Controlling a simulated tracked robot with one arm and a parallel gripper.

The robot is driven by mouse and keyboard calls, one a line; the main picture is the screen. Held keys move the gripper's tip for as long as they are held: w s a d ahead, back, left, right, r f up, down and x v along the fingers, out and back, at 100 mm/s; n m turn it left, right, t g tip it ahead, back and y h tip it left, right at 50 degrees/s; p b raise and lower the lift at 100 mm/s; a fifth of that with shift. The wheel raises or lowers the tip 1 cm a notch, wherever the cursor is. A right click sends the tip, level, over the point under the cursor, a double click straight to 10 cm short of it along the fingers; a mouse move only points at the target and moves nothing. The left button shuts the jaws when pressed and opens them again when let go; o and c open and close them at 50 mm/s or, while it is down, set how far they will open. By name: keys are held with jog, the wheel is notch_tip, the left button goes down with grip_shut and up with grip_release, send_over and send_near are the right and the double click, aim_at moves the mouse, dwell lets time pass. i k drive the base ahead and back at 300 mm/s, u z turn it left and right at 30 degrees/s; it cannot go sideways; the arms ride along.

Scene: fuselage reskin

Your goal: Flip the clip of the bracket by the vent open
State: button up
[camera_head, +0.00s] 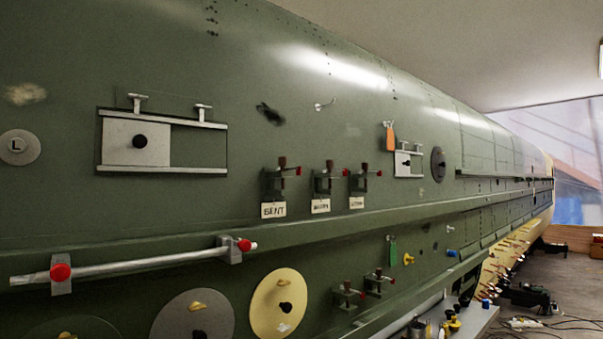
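Several dark brackets with red-tipped levers are fixed to the green fuselage skin. An upper row of three carries white tags: one bracket (281,180) with a tag reading "BENT" (273,210), a middle bracket (323,181) and a right bracket (361,180). Two more sit lower, a left bracket (346,295) and a right bracket (378,283), without visible tags. A silver sliding-panel frame (190,169) lies left of the upper row, and a smaller one (408,162) right of it. I cannot tell which is the vent, or the clips' exact state. My gripper is not in view.
A silver rod (150,264) with red-knobbed holders runs along the lower left. Round discs, including a yellow one (279,304), sit below. An orange tag (390,138) and a green tag (393,250) hang nearby. A bench (440,318) with small items stands lower right; cables lie on the floor.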

aim_at(299, 168)
jog(key=k, duration=0.65)
jog(key=z, duration=0.3)
jog(key=i, duration=1.5)
jog(key=u, duration=0.1)
